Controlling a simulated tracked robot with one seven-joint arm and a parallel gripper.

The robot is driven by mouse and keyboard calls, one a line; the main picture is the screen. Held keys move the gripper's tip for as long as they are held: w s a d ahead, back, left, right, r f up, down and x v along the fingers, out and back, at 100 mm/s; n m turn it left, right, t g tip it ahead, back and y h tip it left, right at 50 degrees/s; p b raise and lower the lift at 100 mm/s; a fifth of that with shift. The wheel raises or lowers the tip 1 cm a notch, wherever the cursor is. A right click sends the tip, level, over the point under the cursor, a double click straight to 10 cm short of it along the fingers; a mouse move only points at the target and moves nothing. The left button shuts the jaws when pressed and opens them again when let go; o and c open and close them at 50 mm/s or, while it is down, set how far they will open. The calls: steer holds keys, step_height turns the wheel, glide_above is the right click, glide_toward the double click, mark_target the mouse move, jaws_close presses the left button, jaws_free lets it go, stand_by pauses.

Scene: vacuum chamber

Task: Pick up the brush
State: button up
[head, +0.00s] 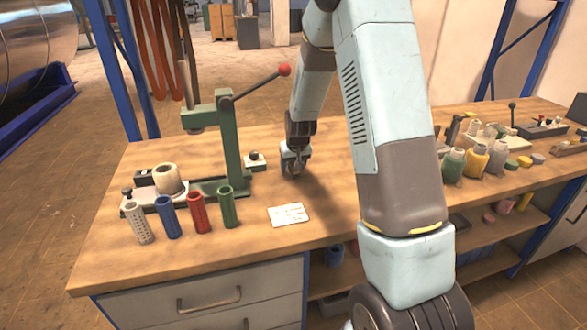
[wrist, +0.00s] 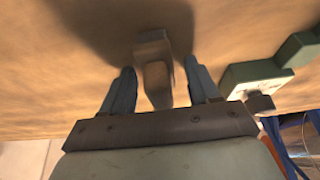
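My gripper (head: 294,168) hangs low over the wooden workbench (head: 330,215), just right of the green press. In the wrist view, the two blue-grey fingers of my gripper (wrist: 161,88) are spread apart. A pale grey-brown object (wrist: 154,62) shows between them, with a gap to each finger; it may be the brush, but I cannot tell its full shape. In the head view, the gripper and its shadow hide most of that spot. No other thing is clearly a brush.
The green lever press (head: 226,140) stands close on the left, its red-knobbed lever (head: 284,70) reaching toward my arm. Several coloured tubes (head: 198,212) stand at the front left. A white card (head: 288,215) lies in front. Jars (head: 475,160) stand right. The bench behind the gripper is bare.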

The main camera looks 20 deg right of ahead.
jaws_close()
stand_by(0.3)
steer(key=shift+r, duration=0.1)
steer(key=shift+r, duration=0.3)
step_height(320, 180, up, 3)
steer(key=shift+f, duration=0.15)
steer(key=s+d+r, duration=0.2)
steer(key=s+r, duration=0.7)
steer(key=s, duration=0.4)
steer(key=shift+s+d+r, duration=0.25)
steer(key=shift+s+d, duration=0.05)
steer(key=shift+s, duration=0.1)
